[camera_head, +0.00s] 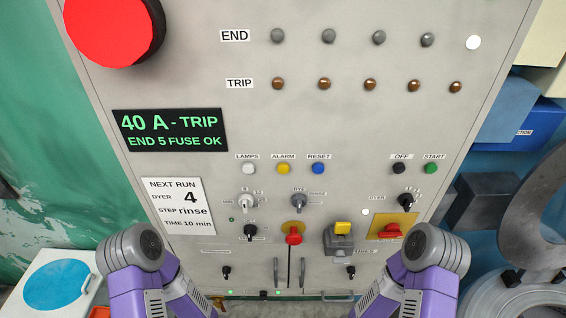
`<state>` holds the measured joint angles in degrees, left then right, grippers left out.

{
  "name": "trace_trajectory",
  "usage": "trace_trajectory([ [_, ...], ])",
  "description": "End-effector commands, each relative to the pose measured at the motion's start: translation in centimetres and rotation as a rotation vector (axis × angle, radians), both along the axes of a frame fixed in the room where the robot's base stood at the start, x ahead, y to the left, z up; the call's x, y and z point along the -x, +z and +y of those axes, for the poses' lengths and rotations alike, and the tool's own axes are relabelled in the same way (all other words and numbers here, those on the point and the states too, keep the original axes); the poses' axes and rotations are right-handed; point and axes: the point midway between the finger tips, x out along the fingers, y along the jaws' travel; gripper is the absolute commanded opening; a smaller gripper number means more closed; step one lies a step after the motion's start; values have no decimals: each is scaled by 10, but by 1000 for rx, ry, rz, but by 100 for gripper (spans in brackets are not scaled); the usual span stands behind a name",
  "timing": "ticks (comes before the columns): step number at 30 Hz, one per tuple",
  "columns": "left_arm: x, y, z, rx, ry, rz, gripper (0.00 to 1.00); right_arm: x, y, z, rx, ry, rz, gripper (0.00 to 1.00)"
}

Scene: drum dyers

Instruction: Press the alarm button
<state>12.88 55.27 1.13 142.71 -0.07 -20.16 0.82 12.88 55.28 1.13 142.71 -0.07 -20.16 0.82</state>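The alarm button (283,169) is a small round yellow button under the "ALARM" label on the grey control panel (330,125). A white lamps button (249,169) is to its left and a blue reset button (318,169) to its right. Nothing covers the alarm button. My two purple arms show low at the left and right, below the button row. Neither gripper shows in this view, so I cannot see whether they are open or shut.
A big red knob (112,30) is at top left. A display (170,131) reads "40 A - TRIP, END 5 FUSE OK". A black off button (399,168) and green start button (431,168) are at right. Rotary switches and a red handle (293,238) are below.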

Motion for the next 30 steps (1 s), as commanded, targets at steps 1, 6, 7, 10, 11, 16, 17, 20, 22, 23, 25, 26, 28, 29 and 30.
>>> trace_trajectory([
  [1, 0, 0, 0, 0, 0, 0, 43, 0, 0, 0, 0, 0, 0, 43],
  [6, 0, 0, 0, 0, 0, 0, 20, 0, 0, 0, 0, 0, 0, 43],
  [7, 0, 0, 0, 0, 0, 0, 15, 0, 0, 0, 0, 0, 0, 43],
  [10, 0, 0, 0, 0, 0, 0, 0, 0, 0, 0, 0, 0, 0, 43],
  [11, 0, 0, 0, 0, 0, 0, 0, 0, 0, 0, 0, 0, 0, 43],
  [16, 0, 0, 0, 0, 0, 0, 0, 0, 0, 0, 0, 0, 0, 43],
  [17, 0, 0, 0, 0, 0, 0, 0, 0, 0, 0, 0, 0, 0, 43],
  [20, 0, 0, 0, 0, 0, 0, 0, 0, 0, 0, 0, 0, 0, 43],
  [22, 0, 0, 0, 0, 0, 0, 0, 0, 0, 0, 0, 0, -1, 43],
  [23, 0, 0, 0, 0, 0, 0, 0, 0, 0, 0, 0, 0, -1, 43],
  [25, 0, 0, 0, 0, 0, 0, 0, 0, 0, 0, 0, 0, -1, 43],
  [26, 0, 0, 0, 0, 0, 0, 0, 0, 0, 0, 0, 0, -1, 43],
  [28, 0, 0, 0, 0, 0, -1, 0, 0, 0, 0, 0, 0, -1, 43],
  [29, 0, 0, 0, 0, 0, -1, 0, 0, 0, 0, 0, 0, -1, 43],
  [30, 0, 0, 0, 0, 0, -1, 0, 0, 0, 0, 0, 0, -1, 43],
])
